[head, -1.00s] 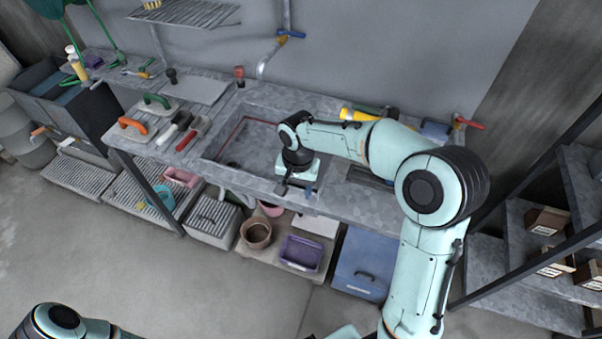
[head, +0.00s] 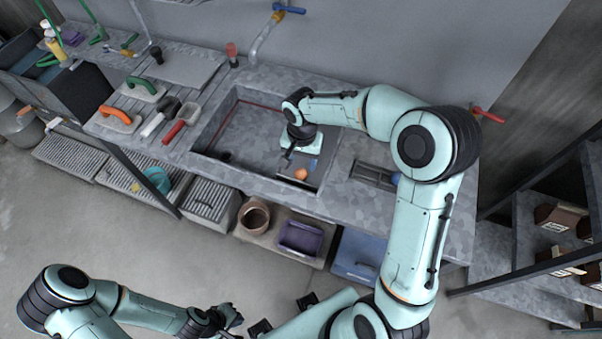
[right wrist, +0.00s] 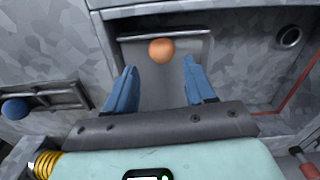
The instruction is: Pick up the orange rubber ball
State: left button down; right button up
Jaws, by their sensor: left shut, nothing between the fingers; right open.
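The orange rubber ball (head: 301,174) rests on a smooth grey surface in the front right part of the sink basin (head: 228,144). My right gripper (head: 288,158) points down into the basin just behind and left of the ball. In the right wrist view the ball (right wrist: 161,50) shows beyond the two blue fingertips (right wrist: 160,88), roughly centred between them and apart from both. The right gripper is open and empty. My left gripper (head: 231,316) is shut and empty, low in the head view, well away from the counter.
The basin's front rim (head: 250,184) lies close to the ball. Left of the basin are a red-handled tool (head: 180,124) and an orange-handled float (head: 116,114). A blue round thing (right wrist: 15,108) and a slotted drain (right wrist: 62,99) show in the wrist view.

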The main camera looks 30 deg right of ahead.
aim_at(301, 171)
notch_tip(301, 171, down, 6)
jog(key=shift+w+f, duration=0.15)
jog(key=shift+f, duration=0.1)
jog(key=c, duration=0.9)
jog(key=shift+r, duration=0.15)
